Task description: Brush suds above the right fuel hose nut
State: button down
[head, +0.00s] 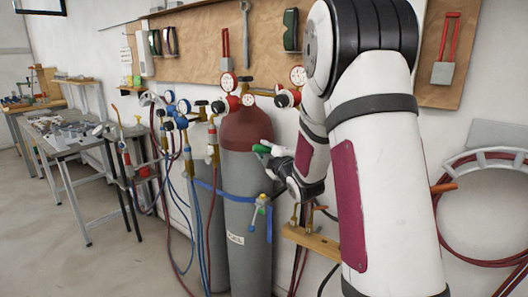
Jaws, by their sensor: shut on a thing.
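My gripper (275,157) is in front of the maroon shoulder of a grey gas cylinder (241,188). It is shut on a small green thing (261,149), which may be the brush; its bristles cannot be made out. Red regulators with round gauges (229,81) sit at the cylinder's top, above and left of my gripper. More gauges (297,76) show to the right, partly behind my arm. A wooden block (311,243) with brass fittings (295,214) and hanging hoses is below right of my gripper. I cannot tell which fitting is the right fuel hose nut, and no suds show.
A blue strap (229,193) holds the cylinders, with a small valve-like item hanging in front. Blue and red hoses (205,245) hang at the left. A metal worktable (70,135) stands farther left. A coiled red hose (480,250) hangs on the right wall. The floor at left is clear.

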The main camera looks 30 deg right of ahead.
jog(key=shift+w+d, duration=0.15)
jog(key=shift+d, duration=0.3)
jog(key=s, duration=0.1)
jog(key=s+d, duration=0.1)
jog(key=s+b, duration=0.1)
jog(key=s, duration=0.1)
jog(key=shift+d, duration=0.25)
dwell(0.3)
jog(key=shift+w+a+b, duration=0.3)
jog(key=shift+w+b, duration=0.1)
jog(key=shift+w, duration=0.25)
jog(key=shift+w+a+b, duration=0.35)
jog(key=shift+w+b, duration=0.1)
jog(key=shift+w, duration=0.15)
jog(key=shift+w+a+b, duration=0.3)
jog(key=shift+w+b, duration=0.1)
jog(key=shift+w, duration=0.25)
jog(key=s+a+b, duration=0.2)
jog(key=a, duration=0.3)
jog(key=shift+a+b, duration=0.35)
jog(key=shift+a, duration=0.05)
